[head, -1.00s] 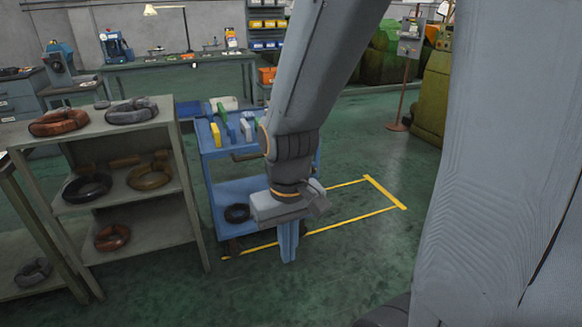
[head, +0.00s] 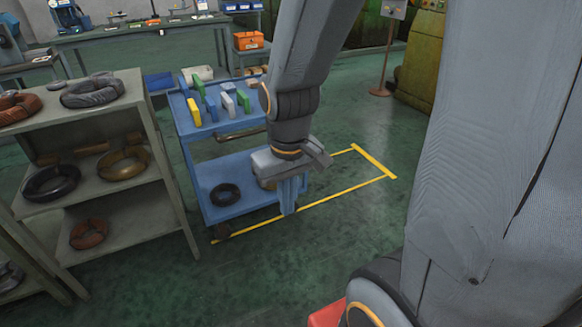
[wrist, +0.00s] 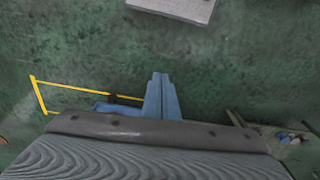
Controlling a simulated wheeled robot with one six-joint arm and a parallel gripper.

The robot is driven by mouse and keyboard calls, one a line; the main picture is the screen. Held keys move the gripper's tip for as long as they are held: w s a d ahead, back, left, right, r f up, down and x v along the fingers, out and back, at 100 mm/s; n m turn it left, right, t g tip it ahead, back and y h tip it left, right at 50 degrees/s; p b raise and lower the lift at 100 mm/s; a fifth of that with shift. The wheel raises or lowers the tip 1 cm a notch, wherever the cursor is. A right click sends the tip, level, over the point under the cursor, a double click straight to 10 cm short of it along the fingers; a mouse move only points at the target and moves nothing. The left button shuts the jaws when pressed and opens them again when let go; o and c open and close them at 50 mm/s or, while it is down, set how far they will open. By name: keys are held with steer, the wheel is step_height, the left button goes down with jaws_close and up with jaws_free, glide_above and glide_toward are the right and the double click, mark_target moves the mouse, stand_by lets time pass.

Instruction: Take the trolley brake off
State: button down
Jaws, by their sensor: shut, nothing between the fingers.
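The blue trolley (head: 235,128) stands left of centre in the head view, within a yellow floor outline. Its top tray carries several coloured blocks, and a dark coil (head: 225,194) lies on its lower shelf. A dark caster (head: 222,230) shows at its near left corner; I cannot make out the brake. My gripper (head: 290,211) points down in front of the trolley's right part and hides some of it. Its blue fingers are together and empty; they also show in the wrist view (wrist: 160,76). A strip of blue, perhaps the trolley, shows beside them there.
A grey shelf rack (head: 168,190) with several coils stands close on the trolley's left. A workbench (head: 140,35) and an orange box (head: 248,40) are behind. The green floor in front and to the right of the trolley is clear.

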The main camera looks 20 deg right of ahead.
steer(key=w+d+f+n+t+b, duration=0.3)
steer(key=w+d+f+n+b, duration=0.25)
steer(key=w+f, duration=0.4)
steer(key=w+d+f+n+t+h+b, duration=0.1)
steer(key=w+d+f+n+t+b, duration=0.4)
steer(key=w, duration=0.8)
steer(key=w+d+f+n+t+b, duration=0.1)
steer(key=w+d+f+n+b, duration=0.4)
steer(key=w+f+b, duration=0.5)
steer(key=w+d+f+n+t+b, duration=0.4)
steer(key=w+d+f+n+b, duration=0.1)
steer(key=f+n+b, duration=0.2)
steer(key=w+d+f+n+t+y+b, duration=0.1)
steer(key=w+d+f+n+t+b, duration=0.4)
steer(key=f+n+b, duration=0.3)
steer(key=f+n, duration=0.1)
steer(key=n, duration=0.2)
steer(key=shift+d+f+t, duration=0.15)
steer(key=shift+d+t, duration=0.15)
steer(key=shift+w+b, duration=0.25)
steer(key=shift+b, duration=0.05)
steer(key=w+r+b, duration=0.4)
steer(key=w+r, duration=0.1)
steer(key=w, duration=0.5)
steer(key=shift+d+b, duration=0.25)
steer(key=shift+b, duration=0.15)
